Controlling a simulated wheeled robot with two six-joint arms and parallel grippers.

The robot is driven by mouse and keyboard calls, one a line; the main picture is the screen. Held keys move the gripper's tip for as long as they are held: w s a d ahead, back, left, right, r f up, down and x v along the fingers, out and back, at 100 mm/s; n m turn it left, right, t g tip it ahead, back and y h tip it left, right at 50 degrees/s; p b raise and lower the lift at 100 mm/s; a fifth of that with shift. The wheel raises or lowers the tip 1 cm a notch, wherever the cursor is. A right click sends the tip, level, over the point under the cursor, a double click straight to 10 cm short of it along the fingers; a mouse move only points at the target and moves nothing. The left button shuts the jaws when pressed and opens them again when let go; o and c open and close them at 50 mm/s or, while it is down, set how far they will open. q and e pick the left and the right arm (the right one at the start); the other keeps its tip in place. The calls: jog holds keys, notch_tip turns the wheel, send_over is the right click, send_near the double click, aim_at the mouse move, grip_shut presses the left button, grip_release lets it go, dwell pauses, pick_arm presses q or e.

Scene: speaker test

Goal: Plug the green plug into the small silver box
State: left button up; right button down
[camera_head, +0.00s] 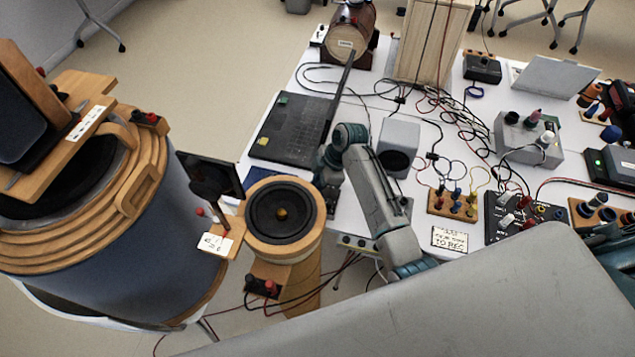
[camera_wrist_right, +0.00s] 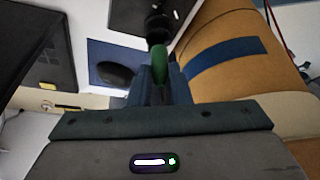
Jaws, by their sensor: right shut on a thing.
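In the right wrist view, my right gripper (camera_wrist_right: 160,78) is shut on the green plug (camera_wrist_right: 160,62). The plug points away from the camera, with a dark round part just beyond it. I cannot tell whether that part belongs to the plug or touches anything. In the head view, a small grey box (camera_head: 401,134) with a dark round front and a wider silver-grey box (camera_head: 514,143) with knobs stand on the table. I cannot tell which is the small silver box.
A laptop (camera_head: 290,126), tangled cables (camera_head: 455,115) and a board of colored plugs (camera_head: 453,204) crowd the white table. A tan surface (camera_wrist_right: 225,60) with a blue stripe is close right of my right gripper.

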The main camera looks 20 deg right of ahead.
jog(key=shift+f+b, duration=0.65)
jog(key=shift+f, duration=0.6)
dwell(0.3)
jog(key=c, duration=1.3)
grip_release()
jog(key=shift+o, duration=0.6)
jog(key=o, duration=0.3)
jog(key=shift+r, duration=0.15)
notch_tip(320, 180, up, 5)
jog(key=p, duration=0.5)
